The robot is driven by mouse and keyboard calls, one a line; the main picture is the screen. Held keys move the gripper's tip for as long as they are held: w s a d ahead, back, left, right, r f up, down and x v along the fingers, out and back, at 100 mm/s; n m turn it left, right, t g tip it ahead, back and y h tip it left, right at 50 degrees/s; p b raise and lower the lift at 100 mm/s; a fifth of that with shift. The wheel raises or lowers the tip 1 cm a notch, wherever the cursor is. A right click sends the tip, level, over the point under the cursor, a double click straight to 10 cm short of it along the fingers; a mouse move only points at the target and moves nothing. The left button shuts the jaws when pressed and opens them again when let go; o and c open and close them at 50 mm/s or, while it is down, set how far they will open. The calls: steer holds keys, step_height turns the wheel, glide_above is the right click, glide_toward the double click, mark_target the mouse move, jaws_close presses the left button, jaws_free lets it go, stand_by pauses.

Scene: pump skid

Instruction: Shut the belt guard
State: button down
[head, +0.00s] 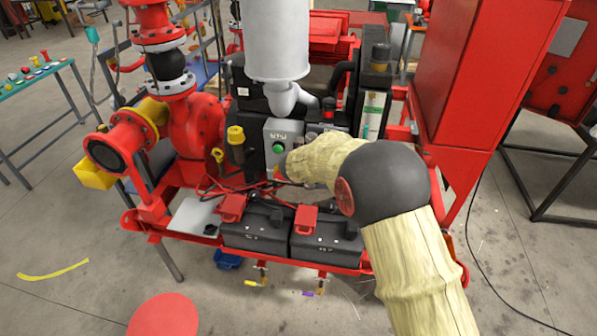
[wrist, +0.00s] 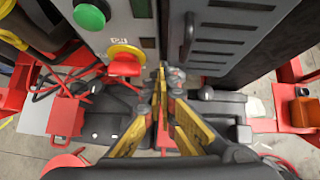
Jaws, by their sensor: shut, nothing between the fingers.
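A grey louvred panel with a dark upright handle (wrist: 188,35) fills the upper right of the wrist view; it looks like the belt guard (wrist: 240,32). I cannot tell whether it stands ajar. My gripper (wrist: 163,75) is in the lower middle of the wrist view, its yellow and black fingers drawn together and empty. The fingertips are below the handle in the picture; I see no clear contact. In the head view my pale-sleeved arm reaches to the front of the skid and hides most of the gripper and the panel.
A grey control box (head: 283,135) with a green button stands left of the panel; its red stop button (wrist: 125,64) is close to my fingers. Two black batteries (head: 255,232) sit below on the red skid. A tall red cabinet (head: 470,70) is right. Floor in front is mostly clear.

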steer(key=p+v, duration=0.1)
steer(key=v, duration=0.7)
steer(key=s+a+n+g+y, duration=0.1)
steer(key=s+a+n+y, duration=0.4)
steer(key=a+n, duration=0.75)
steer(key=s+d+r+n+g+y, duration=0.1)
steer(key=s+r+n, duration=0.1)
steer(key=s+n, duration=0.45)
steer(key=s+d+r+n+g+y, duration=0.1)
steer(key=s+d+n+g, duration=0.1)
steer(key=s+n, duration=0.45)
steer(key=s+d+r+n+h+b, duration=0.2)
steer(key=s+d+n, duration=0.4)
steer(key=s+d, duration=0.6)
steer(key=s+d+r+n+h+b, duration=0.2)
steer(key=s+d+r+n, duration=0.4)
steer(key=s+d, duration=0.6)
steer(key=shift+s+d+t+h, duration=0.2)
steer(key=shift+s+t+h, duration=0.1)
steer(key=shift+s+h, duration=0.5)
